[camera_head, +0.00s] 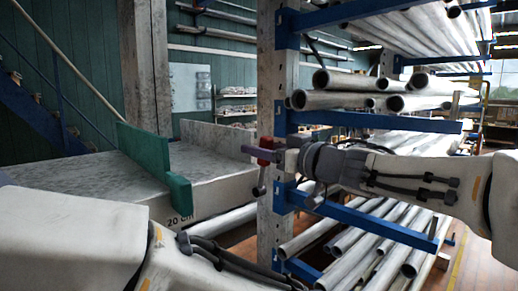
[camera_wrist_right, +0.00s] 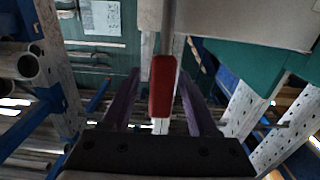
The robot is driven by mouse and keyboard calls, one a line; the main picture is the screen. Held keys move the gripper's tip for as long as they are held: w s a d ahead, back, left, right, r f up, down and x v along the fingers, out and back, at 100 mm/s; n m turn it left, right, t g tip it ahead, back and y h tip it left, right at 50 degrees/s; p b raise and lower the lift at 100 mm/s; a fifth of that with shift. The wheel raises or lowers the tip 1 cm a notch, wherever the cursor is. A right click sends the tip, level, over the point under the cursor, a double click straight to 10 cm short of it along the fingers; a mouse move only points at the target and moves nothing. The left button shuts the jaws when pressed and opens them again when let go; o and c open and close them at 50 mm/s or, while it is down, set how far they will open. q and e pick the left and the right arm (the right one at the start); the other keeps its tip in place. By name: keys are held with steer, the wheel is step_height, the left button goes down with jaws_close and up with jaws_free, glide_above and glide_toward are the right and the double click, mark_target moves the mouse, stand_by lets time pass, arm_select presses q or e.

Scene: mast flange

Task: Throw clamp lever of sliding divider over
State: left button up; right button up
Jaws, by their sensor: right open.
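The green sliding divider (camera_head: 150,152) stands upright across the grey tray (camera_head: 75,180) in the head view, and a green part (camera_wrist_right: 235,62) shows at the right of the right wrist view. The red clamp lever handle (camera_head: 265,142) shows at my right gripper (camera_head: 254,153) in the head view. In the right wrist view the red handle (camera_wrist_right: 162,88) lies between the two purple fingers of my right gripper (camera_wrist_right: 160,78), with gaps on both sides. That gripper is open. My left arm crosses the lower left of the head view; its gripper is out of frame.
A rack with blue arms (camera_head: 385,121) and metal pipes (camera_head: 345,81) stands behind and around my right arm. A worn white post (camera_head: 277,75) rises close behind the right gripper.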

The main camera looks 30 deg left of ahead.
steer(key=v, duration=0.7)
steer(key=shift+d, duration=0.2)
stand_by(0.5)
steer(key=d+f+m+t+h+b, duration=0.2)
steer(key=d+f+m+h+b, duration=0.3)
steer(key=f, duration=0.8)
steer(key=d+f+m+t+h+b, duration=0.2)
steer(key=d+f+h+b, duration=0.4)
steer(key=f, duration=0.6)
steer(key=s+d+f+g+h+b, duration=0.2)
steer(key=s+d+f+g, duration=0.3)
steer(key=s+f, duration=0.7)
steer(key=s+d+f+g+h+b, duration=0.3)
steer(key=s+d+f, duration=0.5)
steer(key=s+f, duration=0.4)
steer(key=shift+s+d+f+g+b, duration=0.2)
steer(key=shift+f+g+b, duration=0.3)
steer(key=shift+f+g, duration=0.45)
steer(key=shift+w+r, duration=0.1)
steer(key=shift+r, duration=0.05)
